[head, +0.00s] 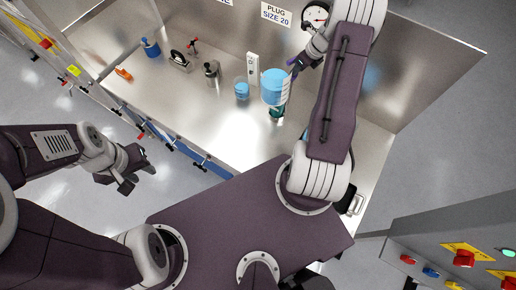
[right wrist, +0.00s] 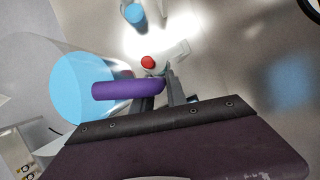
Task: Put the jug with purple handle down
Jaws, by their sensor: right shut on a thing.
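The jug (head: 274,88) is clear with light blue contents and stands out over the right half of the steel bench (head: 205,110). In the right wrist view the jug (right wrist: 80,90) fills the left side, with its purple handle (right wrist: 122,90) reaching to my fingers. My right gripper (head: 296,68) is shut on the handle; its fingertips (right wrist: 170,88) also show in the wrist view. I cannot tell whether the jug's base touches the bench. My left gripper (head: 136,174) is open and empty, off the bench's front edge.
A small beaker of blue liquid (head: 242,90) stands left of the jug. A white upright piece (head: 252,68), a grey bottle (head: 211,72) and a blue container (head: 151,48) are further left. A dark green object (head: 277,114) is just below the jug. A gauge (head: 315,16) is at the back.

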